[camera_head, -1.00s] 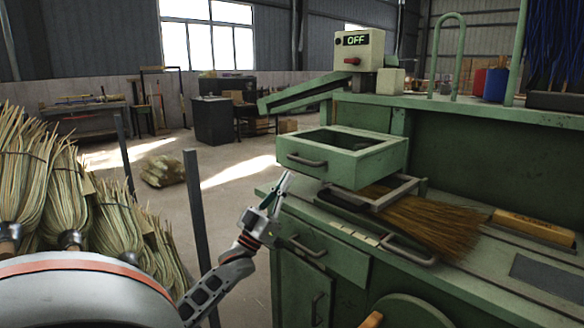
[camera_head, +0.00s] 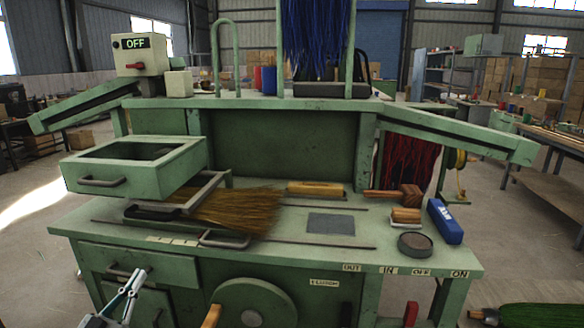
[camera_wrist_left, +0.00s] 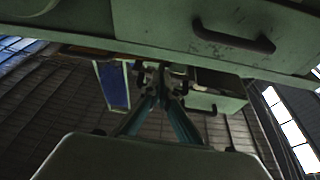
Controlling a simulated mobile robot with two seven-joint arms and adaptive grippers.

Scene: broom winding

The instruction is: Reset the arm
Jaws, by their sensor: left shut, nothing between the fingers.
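My left gripper (camera_head: 136,277) shows at the lower left of the head view, in front of the green workbench's (camera_head: 340,240) drawer front. Its fingers are shut with nothing between them, and it is apart from the bench objects. In the left wrist view the fingers (camera_wrist_left: 160,75) point up the picture, toward the underside of the bench and a drawer with a black handle (camera_wrist_left: 233,38). My right gripper is not in view.
An open green drawer box (camera_head: 135,170) stands out above the bench top. A broom head (camera_head: 240,208) lies in a frame beside it. A wooden-backed brush (camera_head: 315,188), a blue box (camera_head: 445,222) and a round tin (camera_head: 415,243) lie farther right. A switch box (camera_head: 142,55) reads OFF.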

